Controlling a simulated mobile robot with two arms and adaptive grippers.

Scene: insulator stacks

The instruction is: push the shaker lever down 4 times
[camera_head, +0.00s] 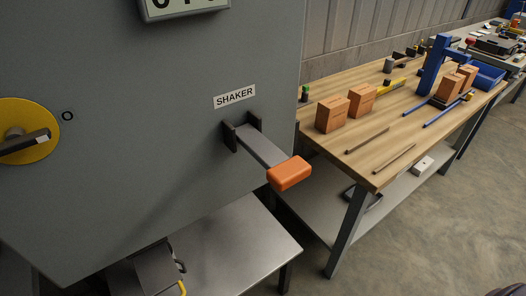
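The shaker lever is a flat grey bar (259,146) with an orange block handle (289,173) at its end. It sticks out from a dark bracket (236,134) on the front of the grey cabinet (150,150). A white label (234,96) reading SHAKER is above the bracket. Nothing touches the handle. Neither of my grippers can be made out in the view.
A yellow disc (45,143) with a dark handle is on the cabinet at left, and a partly cut-off display (180,6) is above. A steel table (235,250) stands below. A wooden workbench (400,130) with orange-brown blocks (332,114) is at right. The floor (440,230) is clear.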

